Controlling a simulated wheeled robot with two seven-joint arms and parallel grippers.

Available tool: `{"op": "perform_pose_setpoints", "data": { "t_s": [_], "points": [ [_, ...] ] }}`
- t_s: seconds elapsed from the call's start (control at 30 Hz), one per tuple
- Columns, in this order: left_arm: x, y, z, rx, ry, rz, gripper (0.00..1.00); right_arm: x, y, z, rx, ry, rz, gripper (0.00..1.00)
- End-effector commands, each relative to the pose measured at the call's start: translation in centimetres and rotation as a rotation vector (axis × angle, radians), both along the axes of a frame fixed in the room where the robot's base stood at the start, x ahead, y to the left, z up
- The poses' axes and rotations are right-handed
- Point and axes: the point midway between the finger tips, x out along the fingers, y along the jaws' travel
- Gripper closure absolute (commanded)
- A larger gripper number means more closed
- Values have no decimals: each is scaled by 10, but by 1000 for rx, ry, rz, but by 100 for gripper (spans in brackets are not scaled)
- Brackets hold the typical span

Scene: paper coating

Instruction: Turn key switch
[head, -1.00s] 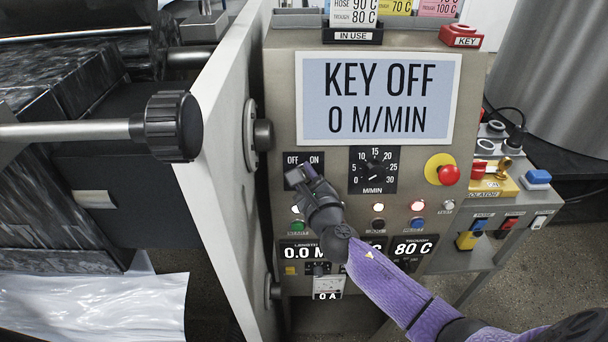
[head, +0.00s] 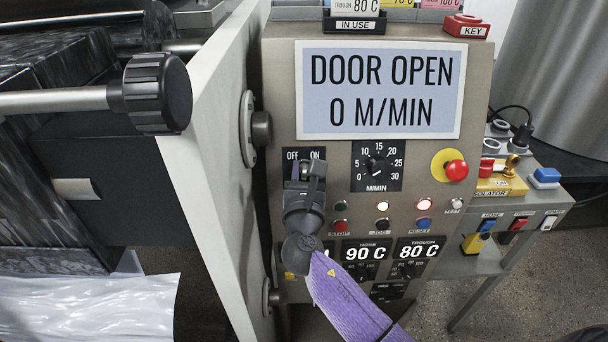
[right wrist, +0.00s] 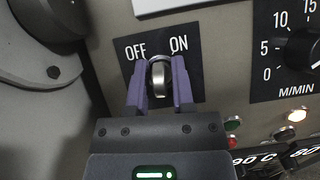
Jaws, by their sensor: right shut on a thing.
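The key switch sits on the grey control panel under the OFF and ON labels, and its silver key (right wrist: 159,78) shows between my fingers in the right wrist view. My right gripper (right wrist: 160,90) is shut on the key, with a purple finger on each side of it. In the head view my right gripper (head: 305,172) covers most of the switch plate (head: 291,156). The display (head: 378,90) above reads "DOOR OPEN 0 M/MIN". My left gripper is not in view.
A speed dial (head: 377,166) is right of the switch, with a red emergency button (head: 456,170) on yellow beyond it. Several small buttons and lamps are below. A white machine side plate (head: 215,150) and a black knob (head: 157,93) stand to the left.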

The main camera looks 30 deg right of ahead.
Motion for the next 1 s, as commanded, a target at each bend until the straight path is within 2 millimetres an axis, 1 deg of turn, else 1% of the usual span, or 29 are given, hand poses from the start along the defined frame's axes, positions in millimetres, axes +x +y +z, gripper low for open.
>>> {"op": "perform_pose_setpoints", "data": {
  "t_s": [0.03, 0.5, 0.7, 1.0],
  "points": [
    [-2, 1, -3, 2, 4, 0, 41, 0, 1, -3, 38, -13, -16, 100],
    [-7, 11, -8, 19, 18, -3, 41, 0, 0, -2, 363, -169, -179, 100],
    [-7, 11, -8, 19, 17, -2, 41, 0, 0, -2, 451, -211, -222, 100],
    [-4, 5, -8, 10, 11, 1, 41, 0, 0, -2, 515, -243, -253, 100]
  ]
}}
